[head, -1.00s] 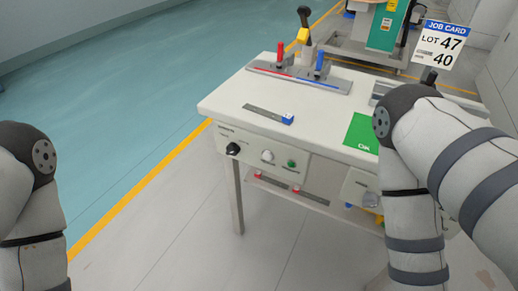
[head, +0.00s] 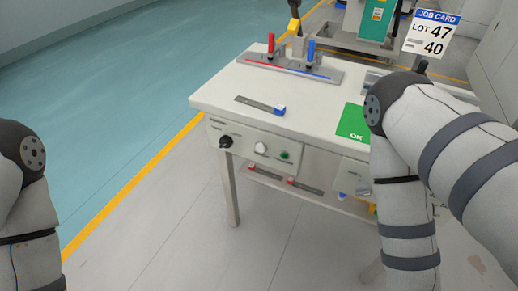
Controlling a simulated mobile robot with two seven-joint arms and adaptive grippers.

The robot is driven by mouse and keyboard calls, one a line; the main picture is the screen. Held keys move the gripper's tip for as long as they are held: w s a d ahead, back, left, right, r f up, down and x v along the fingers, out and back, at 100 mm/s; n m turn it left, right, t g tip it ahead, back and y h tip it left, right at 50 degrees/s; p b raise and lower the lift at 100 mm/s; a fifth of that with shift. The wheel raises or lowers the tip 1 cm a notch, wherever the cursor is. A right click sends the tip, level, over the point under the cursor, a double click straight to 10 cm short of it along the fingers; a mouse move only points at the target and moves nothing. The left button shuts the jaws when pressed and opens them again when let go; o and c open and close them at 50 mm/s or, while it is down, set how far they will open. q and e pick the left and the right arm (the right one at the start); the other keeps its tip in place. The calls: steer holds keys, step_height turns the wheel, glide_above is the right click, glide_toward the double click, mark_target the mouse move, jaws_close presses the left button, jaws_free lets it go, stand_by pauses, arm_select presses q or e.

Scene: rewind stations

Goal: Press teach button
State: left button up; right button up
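A control panel (head: 240,140) sits on the front of a white workstation table. It carries a black knob (head: 226,142), a white round button or knob (head: 261,149) and a green button (head: 284,155). Their labels are too small to read, so I cannot tell which is the teach button. My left arm shows at the left edge and my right arm in front of the table's right side. Both grippers are out of view, and nothing of mine is seen touching the panel.
On the tabletop (head: 310,95) are a rail with red and blue handles (head: 290,66), a grey strip with a blue block (head: 279,110) and a green OK pad (head: 352,122). A job card (head: 432,35) stands at the right. Floor left of the table is clear.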

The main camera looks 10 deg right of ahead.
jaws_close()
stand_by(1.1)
